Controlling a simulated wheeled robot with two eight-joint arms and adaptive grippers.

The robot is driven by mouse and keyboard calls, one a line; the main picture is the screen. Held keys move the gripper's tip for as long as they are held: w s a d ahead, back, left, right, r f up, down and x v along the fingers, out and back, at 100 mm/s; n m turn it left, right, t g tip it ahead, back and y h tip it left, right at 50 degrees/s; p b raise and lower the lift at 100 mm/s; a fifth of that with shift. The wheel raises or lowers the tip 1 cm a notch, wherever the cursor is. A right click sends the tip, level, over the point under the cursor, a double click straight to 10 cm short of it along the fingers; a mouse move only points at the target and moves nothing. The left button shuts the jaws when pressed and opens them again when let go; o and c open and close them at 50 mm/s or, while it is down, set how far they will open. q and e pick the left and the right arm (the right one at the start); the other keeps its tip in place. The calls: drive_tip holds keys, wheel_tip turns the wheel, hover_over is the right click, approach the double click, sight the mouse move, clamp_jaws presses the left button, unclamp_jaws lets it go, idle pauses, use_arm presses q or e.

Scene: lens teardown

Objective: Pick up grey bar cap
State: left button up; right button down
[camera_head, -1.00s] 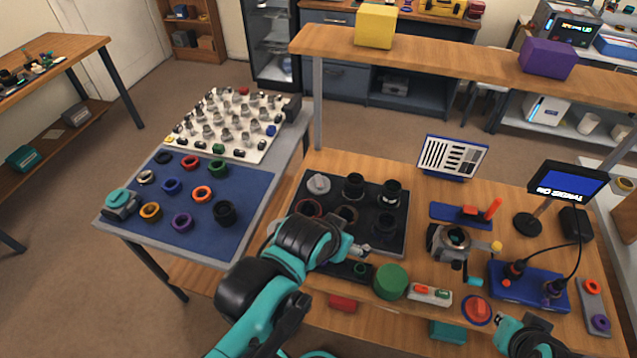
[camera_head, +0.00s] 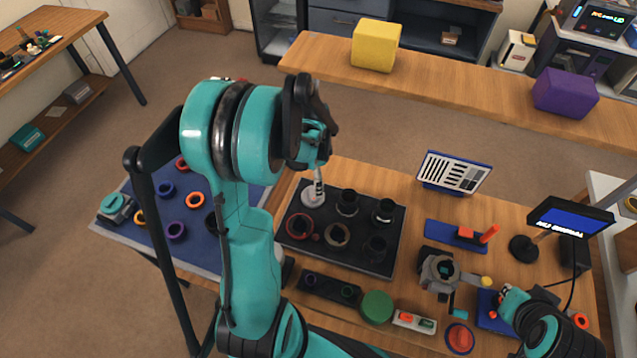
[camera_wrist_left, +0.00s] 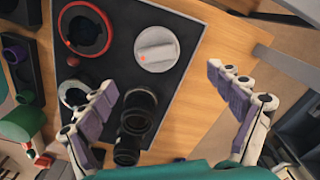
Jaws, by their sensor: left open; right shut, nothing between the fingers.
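The grey bar cap (camera_head: 313,197) is a light grey round cap with a raised bar, sitting in the back left corner of the dark tray (camera_head: 352,262). In the left wrist view the cap (camera_wrist_left: 157,47) lies ahead of the spread fingers, with nothing between them touching it. My left gripper (camera_head: 319,176) is above the cap in the head view, partly hidden by its own arm; in the wrist view it is open (camera_wrist_left: 165,88) and empty. My right gripper (camera_head: 503,293) is shut and empty, by the blue box at the right.
The tray also holds a red ring (camera_head: 299,226), a tan ring (camera_head: 337,235) and several black lens parts. A green cylinder (camera_head: 376,307) stands in front. A lens body in a holder (camera_head: 438,272) stands to the right. The raised wooden shelf (camera_head: 450,80) runs behind.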

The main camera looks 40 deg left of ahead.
sight(313, 193)
use_arm(q)
drive_tip(key=shift+a+f, duration=0.25)
drive_tip(key=shift+f, duration=0.1)
drive_tip(key=f+b, duration=0.1)
drive_tip(key=f, duration=0.3)
drive_tip(key=f+b, duration=0.1)
drive_tip(key=f, duration=0.1)
drive_tip(key=shift+s+d+f+b, duration=0.1)
drive_tip(key=shift+s+f+b, duration=0.2)
drive_tip(key=shift+s+b, duration=0.05)
drive_tip(key=shift+f, duration=0.5)
drive_tip(key=shift+r, duration=0.1)
drive_tip(key=c, duration=1.1)
